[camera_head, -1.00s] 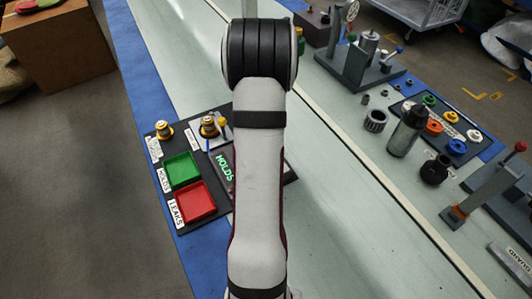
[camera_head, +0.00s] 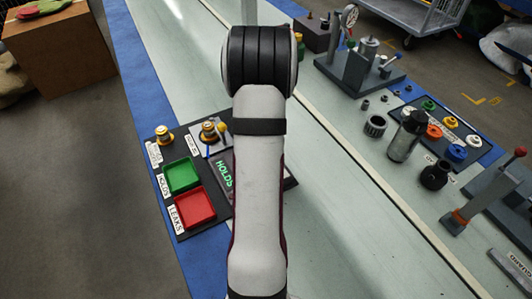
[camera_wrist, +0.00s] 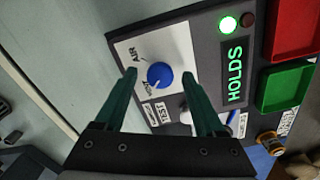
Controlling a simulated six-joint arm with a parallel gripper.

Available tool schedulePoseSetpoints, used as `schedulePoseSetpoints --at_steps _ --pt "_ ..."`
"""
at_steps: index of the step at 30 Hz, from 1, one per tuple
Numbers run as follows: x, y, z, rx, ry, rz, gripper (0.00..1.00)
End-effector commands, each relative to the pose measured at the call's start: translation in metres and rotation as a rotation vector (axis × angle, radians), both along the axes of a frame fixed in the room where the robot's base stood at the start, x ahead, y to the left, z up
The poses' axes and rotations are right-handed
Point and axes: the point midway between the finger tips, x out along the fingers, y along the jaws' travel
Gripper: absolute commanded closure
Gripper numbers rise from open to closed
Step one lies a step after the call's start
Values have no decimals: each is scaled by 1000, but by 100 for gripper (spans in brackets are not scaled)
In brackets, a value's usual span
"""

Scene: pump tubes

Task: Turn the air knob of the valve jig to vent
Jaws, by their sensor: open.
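The valve jig (camera_head: 222,238) is a dark panel on the bench, partly hidden behind my arm in the head view. In the wrist view its air knob (camera_wrist: 160,75) is round and blue, on a white plate marked AIR and VENT. A small pale mark on the knob's lower-left edge lies near the VENT lettering. My gripper (camera_wrist: 159,74) is open, with one green finger on each side of the knob and a visible gap to each. I cannot tell how far the tips are above the plate. My gripper is hidden in the head view.
A lit green lamp (camera_wrist: 227,25) and a green HOLDS display (camera_wrist: 235,75) show on the jig. A green tray (camera_head: 181,175), a red tray (camera_head: 194,210) and brass fittings (camera_head: 164,135) sit beside them. Fixtures and a tray of coloured rings (camera_head: 434,131) stand at the right.

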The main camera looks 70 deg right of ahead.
Motion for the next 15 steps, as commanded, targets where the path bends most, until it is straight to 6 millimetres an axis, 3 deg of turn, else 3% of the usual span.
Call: schedulePoseSetpoints --at_steps 5,12,15 --pt "0 -1 33 -7 -2 0 28" --pt "0 -1 110 -8 -1 0 28" --pt "0 -1 134 -6 -1 0 28"
